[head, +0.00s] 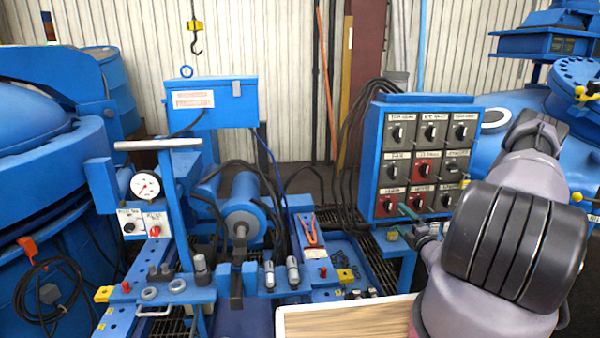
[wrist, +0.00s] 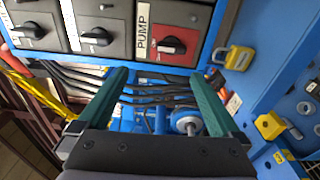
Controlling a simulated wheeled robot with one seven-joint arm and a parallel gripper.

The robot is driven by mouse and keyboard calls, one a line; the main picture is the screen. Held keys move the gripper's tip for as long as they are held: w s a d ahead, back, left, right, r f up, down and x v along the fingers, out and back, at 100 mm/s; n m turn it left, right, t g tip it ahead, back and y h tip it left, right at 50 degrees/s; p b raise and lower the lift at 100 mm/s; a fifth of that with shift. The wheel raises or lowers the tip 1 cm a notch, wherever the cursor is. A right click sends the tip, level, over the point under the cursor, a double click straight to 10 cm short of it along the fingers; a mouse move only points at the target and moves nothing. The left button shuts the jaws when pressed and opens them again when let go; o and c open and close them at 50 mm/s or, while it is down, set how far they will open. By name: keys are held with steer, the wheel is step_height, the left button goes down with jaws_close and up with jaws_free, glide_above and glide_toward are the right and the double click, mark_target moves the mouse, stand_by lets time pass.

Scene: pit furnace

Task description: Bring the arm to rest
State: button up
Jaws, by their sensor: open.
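My arm (head: 510,240) reaches in from the right of the head view, its grey and black links bent in front of the blue machinery. My gripper (wrist: 158,76) has two green fingers, spread apart with nothing between them. In the wrist view the fingers point toward the panel's lower edge, below a red plate labelled PUMP (wrist: 173,44) with a black knob. I cannot tell whether they touch anything.
Black cables (head: 345,160) hang left of the panel. A yellow padlock (wrist: 240,58) is beside the panel's edge. A wooden board (head: 345,320) lies at the front. A blue bench (head: 160,300) with a gauge (head: 145,186) stands left; a hook (head: 196,40) hangs at the back.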

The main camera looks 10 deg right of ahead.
steer(key=s+a+r+n+g+y, duration=0.1)
steer(key=a+r+n+g+y, duration=0.3)
steer(key=a+r+n+y, duration=0.5)
steer(key=a+r+n+g+y, duration=0.45)
steer(key=a+r+n, duration=0.25)
steer(key=r+n, duration=0.5)
steer(key=s+a+r+n+g+h, duration=0.1)
steer(key=s+a+r+n+g, duration=0.5)
steer(key=s+r+n, duration=0.1)
steer(key=s+a+r+n+g+h, duration=0.25)
steer(key=s+r+n+h, duration=0.4)
steer(key=s+n, duration=0.4)
steer(key=s+d+r+n+t+h, duration=0.6)
steer(key=s+r+n, duration=0.2)
steer(key=r+n, duration=0.2)
steer(key=shift+s, duration=0.2)
